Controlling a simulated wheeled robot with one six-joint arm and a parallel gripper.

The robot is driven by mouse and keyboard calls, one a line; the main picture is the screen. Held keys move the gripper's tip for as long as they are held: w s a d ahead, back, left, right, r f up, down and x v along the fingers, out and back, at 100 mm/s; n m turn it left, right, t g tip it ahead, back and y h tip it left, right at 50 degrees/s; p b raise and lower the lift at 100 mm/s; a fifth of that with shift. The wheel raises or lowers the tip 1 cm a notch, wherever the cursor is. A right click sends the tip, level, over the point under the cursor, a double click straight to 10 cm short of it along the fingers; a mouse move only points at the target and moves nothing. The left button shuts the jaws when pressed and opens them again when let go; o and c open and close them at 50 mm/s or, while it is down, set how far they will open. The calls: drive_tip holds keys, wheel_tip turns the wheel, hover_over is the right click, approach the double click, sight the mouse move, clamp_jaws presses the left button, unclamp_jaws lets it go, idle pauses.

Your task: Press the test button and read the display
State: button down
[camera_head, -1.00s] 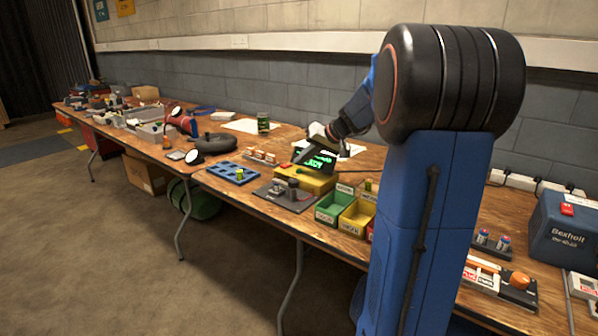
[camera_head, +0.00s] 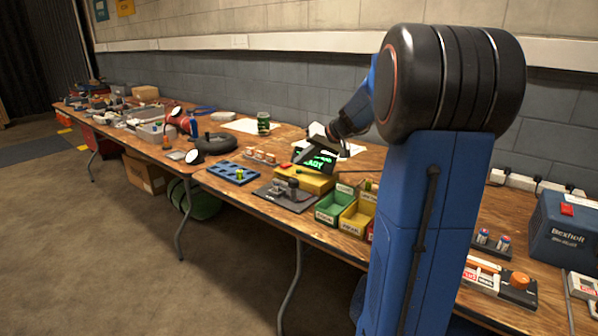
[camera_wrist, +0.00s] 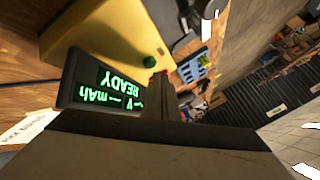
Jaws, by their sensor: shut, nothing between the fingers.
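The yellow tester (camera_head: 312,184) stands on the table, its dark display (camera_head: 314,158) tilted up with green text. In the wrist view the display (camera_wrist: 105,88) shows upside down and reads READY, with dashes before V and mAh. A round green button (camera_wrist: 150,61) sits on the tester's yellow top (camera_wrist: 95,35), just beyond my fingertips. My gripper (camera_wrist: 162,82) is shut and empty, its dark fingers pointing towards the tester. In the head view my gripper (camera_head: 318,145) hangs over the tester and covers part of the display. Whether it touches the button cannot be told.
A black fixture (camera_head: 282,194) stands in front of the tester. Green (camera_head: 327,212) and yellow (camera_head: 352,222) bins are to its right, a blue tray (camera_head: 232,173) to its left. A green can (camera_head: 263,123) stands behind. The blue Bexholt box (camera_head: 566,230) is far right.

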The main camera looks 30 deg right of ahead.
sight(302, 174)
drive_tip(key=shift+f, duration=0.2)
drive_tip(key=shift+f, duration=0.25)
drive_tip(key=shift+f, duration=0.4)
idle(0.9)
drive_tip(key=shift+r, duration=0.85)
drive_tip(key=shift+r, duration=0.15)
wheel_tip(302, 174, up, 5)
drive_tip(key=shift+f, duration=0.15)
idle(0.6)
drive_tip(key=shift+a, duration=0.1)
idle(0.6)
